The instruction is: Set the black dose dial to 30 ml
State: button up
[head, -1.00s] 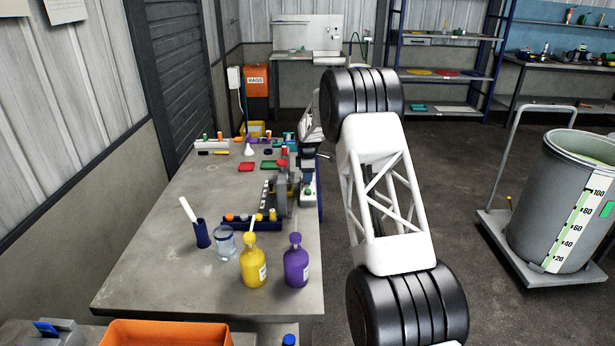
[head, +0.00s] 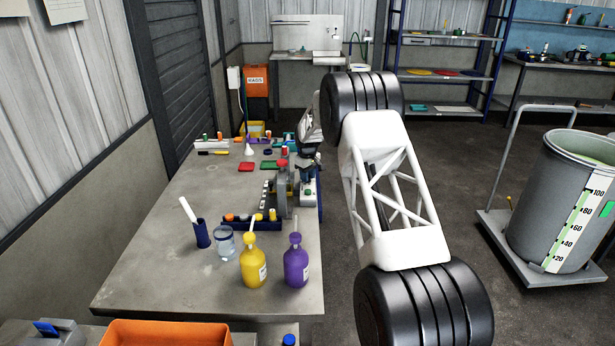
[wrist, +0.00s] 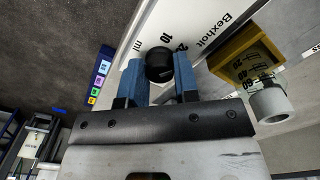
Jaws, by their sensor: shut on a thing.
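The black dose dial (wrist: 159,68) shows in the wrist view against a white panel (wrist: 203,22) marked "Bexholt", with "10", a partly covered number beginning with 2, and "ml". My gripper (wrist: 159,62) has its two blue fingers shut on the dial, one on each side. The dial's pointer is not clear, so its setting cannot be read. In the head view my gripper (head: 308,158) is at the right edge of the bench, by the disperser, and the dial cannot be made out there.
On the bench (head: 150,260) stand a yellow bottle (head: 252,265), a purple bottle (head: 296,265) and a glass jar (head: 225,244).

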jog(key=m, duration=0.4)
jog(key=shift+d+m, duration=0.1)
jog(key=shift+m, duration=0.2)
jog(key=m, duration=0.4)
jog(key=shift+m, duration=0.4)
jog(key=o, duration=0.9)
jog(key=shift+r, duration=0.1)
jog(key=shift+r, duration=3.85)
